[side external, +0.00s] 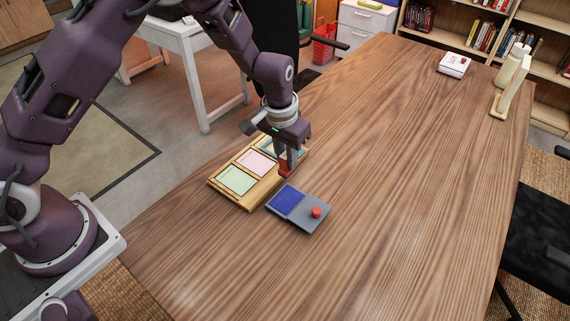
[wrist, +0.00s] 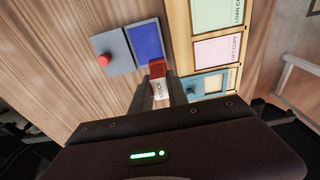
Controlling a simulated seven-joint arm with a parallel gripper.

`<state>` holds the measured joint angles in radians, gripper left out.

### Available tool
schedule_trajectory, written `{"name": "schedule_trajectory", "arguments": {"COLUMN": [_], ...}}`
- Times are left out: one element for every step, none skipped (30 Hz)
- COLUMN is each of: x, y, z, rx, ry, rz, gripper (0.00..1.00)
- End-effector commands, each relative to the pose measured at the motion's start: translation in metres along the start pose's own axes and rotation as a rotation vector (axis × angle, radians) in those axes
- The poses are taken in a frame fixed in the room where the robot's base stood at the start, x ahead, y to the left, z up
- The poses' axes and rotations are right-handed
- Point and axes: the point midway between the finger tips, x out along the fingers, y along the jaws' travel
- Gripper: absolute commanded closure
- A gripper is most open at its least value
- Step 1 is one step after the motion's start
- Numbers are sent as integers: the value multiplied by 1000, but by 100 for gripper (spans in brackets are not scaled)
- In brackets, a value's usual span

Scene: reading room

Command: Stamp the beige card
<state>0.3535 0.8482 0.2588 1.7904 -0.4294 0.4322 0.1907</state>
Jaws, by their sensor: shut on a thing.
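My gripper (side external: 287,158) is shut on a stamp (side external: 285,171) with a red block; in the wrist view the stamp (wrist: 157,69) has a white label reading "STOCK". It is over or beside the right edge of a wooden card tray (side external: 245,204); I cannot tell whether it touches. The blue ink pad (side external: 285,201) lies open in a grey case beside the tray.
The grey case has a red knob (side external: 317,212). A white box (side external: 454,65), a pale bottle (side external: 513,65) and a beige stand (side external: 510,90) are at the table's far right. The middle and front of the wooden table (side external: 400,180) are clear.

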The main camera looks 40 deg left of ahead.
Motion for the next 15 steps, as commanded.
{"name": "schedule_trajectory", "arguments": {"x": [3,4,6,7,7,8,9,10,10,10,10,11,11,12,13], "y": [-13,-20,-32,-41,-50,-64,-74,-83,-94,-101,-107,-113,-116,-119,-120], "z": [-17,-26,-39,-49,-58,-69,-76,-83,-90,-94,-98,-101,-103,-104,-104], "rx": [-7,-8,-8,-9,-8,-6,-7,-6,-5,-4,-2,0,1,2,2], "ry": [4,5,6,6,7,7,6,7,6,5,5,4,3,3,2], "rz": [0,1,3,3,3,2,1,0,-1,-2,-3,-4,-5,-5,-5], "gripper": [100,100,100,100,100,100,100,100,100,100,100,100,100,100,100]}}
